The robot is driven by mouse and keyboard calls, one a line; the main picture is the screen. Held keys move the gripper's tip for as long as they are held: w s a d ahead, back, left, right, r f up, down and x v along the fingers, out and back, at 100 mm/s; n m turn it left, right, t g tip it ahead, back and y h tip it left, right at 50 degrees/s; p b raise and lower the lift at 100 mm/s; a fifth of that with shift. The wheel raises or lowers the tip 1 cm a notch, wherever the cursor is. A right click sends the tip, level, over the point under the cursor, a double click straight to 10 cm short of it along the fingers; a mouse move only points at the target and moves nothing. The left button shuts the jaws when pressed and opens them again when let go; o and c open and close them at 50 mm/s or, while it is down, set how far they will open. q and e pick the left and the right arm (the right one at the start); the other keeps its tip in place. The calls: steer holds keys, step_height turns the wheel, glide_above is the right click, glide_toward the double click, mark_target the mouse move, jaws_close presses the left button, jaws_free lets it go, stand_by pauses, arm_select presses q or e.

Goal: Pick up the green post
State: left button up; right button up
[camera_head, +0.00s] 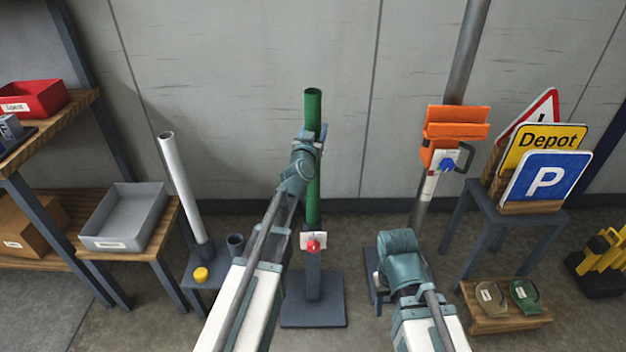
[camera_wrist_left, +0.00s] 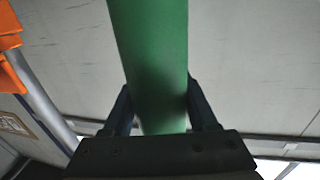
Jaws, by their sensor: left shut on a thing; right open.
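The green post (camera_head: 313,190) stands upright in a dark stand (camera_head: 313,312) with a red knob (camera_head: 313,246) at its socket. My left gripper (camera_head: 317,138) is shut on the upper part of the green post. In the left wrist view the post (camera_wrist_left: 152,60) passes between the two dark fingers (camera_wrist_left: 162,112). My right gripper (camera_head: 402,262) is open, low and to the right of the stand, apart from the green post. Its fingers are largely hidden behind my own wrist.
A grey pole (camera_head: 458,70) with an orange bracket (camera_head: 455,122) rises at the right. Signs, including a blue P sign (camera_head: 546,178), stand on a small table. A white post (camera_head: 180,185) stands left, near a grey tray (camera_head: 125,215). The wall is close behind.

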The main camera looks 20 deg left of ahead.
arm_select(q)
jaws_close()
steer(key=shift+r, duration=0.1)
step_height(320, 180, up, 18)
steer(key=p, duration=1.8)
glide_above(312, 96)
steer(key=w, duration=0.5)
steer(key=shift+w+a, duration=0.2)
steer(key=shift+a, duration=0.15)
